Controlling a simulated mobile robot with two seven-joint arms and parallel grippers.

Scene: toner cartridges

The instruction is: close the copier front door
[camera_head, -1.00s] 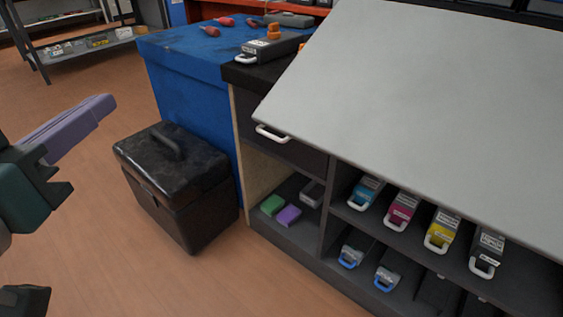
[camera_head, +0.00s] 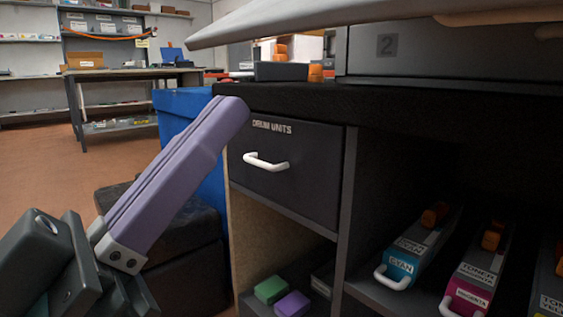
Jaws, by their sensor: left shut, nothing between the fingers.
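A wide light-grey panel (camera_head: 290,22), which looks like the copier front door, sticks out above the counter. I see it almost edge-on at the top of the head view, and its right part runs out of the picture. It stands open, roughly level. My left gripper (camera_head: 236,106) has long purple fingers, shut and empty, pointing up and to the right. Its tips are below the panel's left end and appear apart from it, in front of the drawer cabinet's left edge. My right gripper is not in view.
A dark drawer (camera_head: 286,165) with a white handle is under the black counter (camera_head: 300,99). Cyan (camera_head: 405,262) and magenta (camera_head: 470,280) toner cartridges sit on the shelf to the right. A blue bin (camera_head: 190,105) and a black toolbox (camera_head: 185,235) stand left of the cabinet.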

